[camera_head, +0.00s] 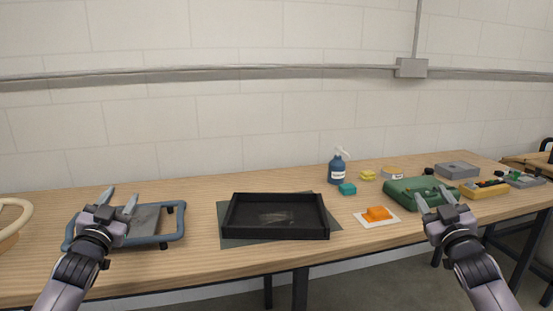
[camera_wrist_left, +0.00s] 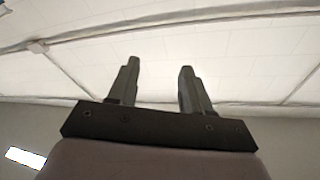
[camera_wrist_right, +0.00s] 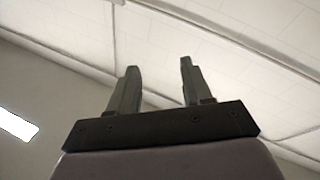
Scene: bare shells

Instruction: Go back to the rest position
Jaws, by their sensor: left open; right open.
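My left gripper (camera_head: 120,204) is open and empty, its fingers pointing up, in front of a blue-framed grey tray at the left of the head view. Its two fingers (camera_wrist_left: 158,85) stand apart in the left wrist view, with only wall and ceiling behind. My right gripper (camera_head: 433,200) is open and empty, fingers up, in front of the green case at the right. Its fingers (camera_wrist_right: 157,85) also stand apart in the right wrist view, with nothing between them.
The wooden table (camera_head: 195,205) holds the blue-framed tray (camera_head: 152,240), a black tray (camera_head: 275,234) on a dark mat, an orange block (camera_head: 377,213) on a white square, a blue pump bottle (camera_head: 337,174), the green case (camera_head: 405,193) and several small items at the right.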

